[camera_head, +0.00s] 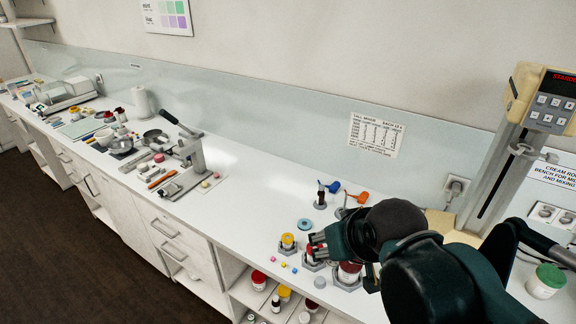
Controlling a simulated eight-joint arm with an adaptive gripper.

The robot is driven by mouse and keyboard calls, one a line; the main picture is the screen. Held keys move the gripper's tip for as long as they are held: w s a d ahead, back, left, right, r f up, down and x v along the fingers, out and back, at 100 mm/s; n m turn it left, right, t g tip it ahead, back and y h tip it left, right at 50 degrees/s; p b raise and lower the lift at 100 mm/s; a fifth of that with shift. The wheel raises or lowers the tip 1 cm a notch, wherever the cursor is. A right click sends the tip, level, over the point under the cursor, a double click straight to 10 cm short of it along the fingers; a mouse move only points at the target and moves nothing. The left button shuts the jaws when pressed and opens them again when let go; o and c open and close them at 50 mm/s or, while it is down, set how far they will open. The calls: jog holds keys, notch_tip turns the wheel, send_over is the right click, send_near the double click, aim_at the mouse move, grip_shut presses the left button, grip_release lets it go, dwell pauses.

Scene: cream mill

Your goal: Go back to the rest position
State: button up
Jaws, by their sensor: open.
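My gripper (318,243) is at the end of my dark green arm, which reaches in from the lower right. It hangs over the right part of the white bench (240,205), close to a red jar (311,254) in a grey holder. I cannot tell whether it touches that jar. The fingers are small in the picture, and nothing shows held between them. My wrist and forearm hide part of the bench behind and below them.
A yellow jar (287,241) stands left of my gripper, and a larger red jar (348,272) below my wrist. Behind stand blue and orange pieces (357,196). At the right are a machine with a keypad (548,105) and a green-lidded jar (546,281). A lever press (188,160) stands further left.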

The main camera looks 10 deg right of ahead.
jog(key=shift+f+b, duration=2.6)
jog(key=shift+f, duration=0.25)
